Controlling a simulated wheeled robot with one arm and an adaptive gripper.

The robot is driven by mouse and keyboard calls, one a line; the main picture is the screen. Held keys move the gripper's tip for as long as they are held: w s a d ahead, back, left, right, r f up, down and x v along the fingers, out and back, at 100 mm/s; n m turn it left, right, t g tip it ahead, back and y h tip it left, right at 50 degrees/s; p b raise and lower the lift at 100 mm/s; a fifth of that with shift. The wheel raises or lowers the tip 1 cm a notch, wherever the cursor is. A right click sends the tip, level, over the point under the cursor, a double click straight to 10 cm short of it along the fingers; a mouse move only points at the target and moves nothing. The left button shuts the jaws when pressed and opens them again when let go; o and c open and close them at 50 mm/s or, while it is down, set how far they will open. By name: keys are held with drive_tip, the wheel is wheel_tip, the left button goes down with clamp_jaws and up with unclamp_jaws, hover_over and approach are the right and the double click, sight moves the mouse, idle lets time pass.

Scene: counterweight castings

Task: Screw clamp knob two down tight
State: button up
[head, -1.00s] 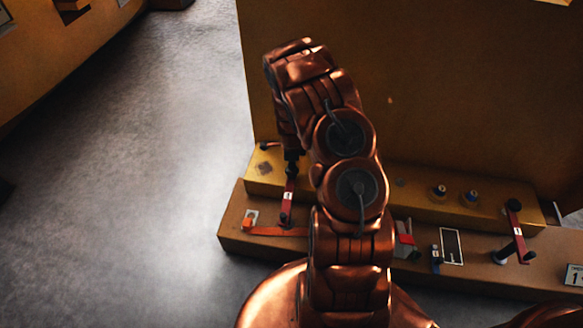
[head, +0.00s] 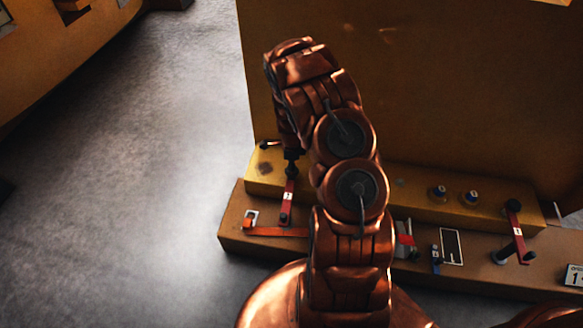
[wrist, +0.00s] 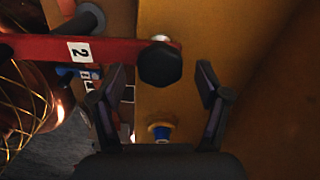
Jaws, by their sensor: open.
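Clamp knob two, a dark faceted knob (wrist: 160,64), sits at the end of a red clamp bar (wrist: 100,50) with a white "2" label. In the head view the red bar (head: 288,200) lies at the left end of the ledge, with a dark shape at its upper end where knob and gripper cannot be told apart. My gripper (wrist: 161,74) is open, its two dark fingers apart on either side of the knob in the wrist view. I cannot tell whether they touch it or how deep they reach. My arm hides part of the ledge in the head view.
A second red clamp bar (head: 518,236) with a dark knob (head: 513,205) stands at the right. An orange strap (head: 272,231) lies by the left clamp. A tall yellow casting (head: 440,100) rises behind. Grey floor is clear at left.

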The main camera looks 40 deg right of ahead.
wheel_tip(320, 180, up, 12)
drive_tip(key=shift+f, duration=0.25)
idle(0.3)
idle(0.4)
